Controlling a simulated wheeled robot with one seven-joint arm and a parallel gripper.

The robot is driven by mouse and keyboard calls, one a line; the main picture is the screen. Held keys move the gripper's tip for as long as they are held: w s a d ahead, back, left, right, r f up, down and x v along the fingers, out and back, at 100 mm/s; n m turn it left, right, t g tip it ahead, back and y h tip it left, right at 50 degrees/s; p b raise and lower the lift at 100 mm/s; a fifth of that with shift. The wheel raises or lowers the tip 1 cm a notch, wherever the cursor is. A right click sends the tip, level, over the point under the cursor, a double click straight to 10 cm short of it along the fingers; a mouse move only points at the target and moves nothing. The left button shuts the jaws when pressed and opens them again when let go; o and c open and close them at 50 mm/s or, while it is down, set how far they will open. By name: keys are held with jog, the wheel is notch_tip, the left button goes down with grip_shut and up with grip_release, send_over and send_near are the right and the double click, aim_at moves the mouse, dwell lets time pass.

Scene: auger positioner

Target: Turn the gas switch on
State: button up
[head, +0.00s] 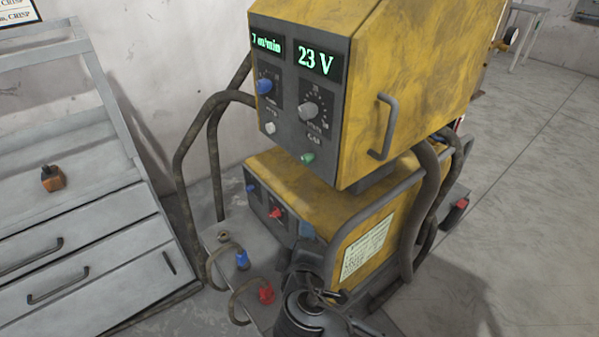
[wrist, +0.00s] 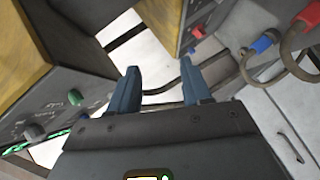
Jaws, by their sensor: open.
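The small label above the green switch is hard to read, so I cannot be certain which control is the gas switch. In the wrist view the panel is at the lower left, with a small green switch (wrist: 82,117) left of my fingers. My gripper (wrist: 160,88) is open and empty, apart from the panel; in the head view it is low, below the upper box.
The lower yellow unit (head: 345,205) carries a red knob (head: 277,212) and a blue knob. Hoses with a blue connector (head: 242,260) and a red connector (head: 266,293) lie at its front. A handle (head: 384,127) juts from the box's side. Grey drawers (head: 85,245) stand left.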

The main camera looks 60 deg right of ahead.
jog(key=w+d+r+m+g+h+b, duration=0.2)
jog(key=w+r+m+g+h, duration=0.2)
jog(key=w+r+h, duration=0.15)
jog(key=m+g+h+b, duration=0.1)
jog(key=m+g+b, duration=0.1)
jog(key=m+g, duration=0.45)
send_near(304, 161)
jog(key=d, duration=0.1)
jog(key=shift+n, duration=0.35)
jog(key=d, duration=0.2)
jog(key=d+p, duration=0.1)
jog(key=d, duration=0.2)
jog(key=s+d, duration=0.1)
jog(key=d, duration=0.1)
jog(key=shift+s+d, duration=0.1)
jog(key=shift+d, duration=0.2)
jog(key=shift+c, duration=0.2)
grip_shut()
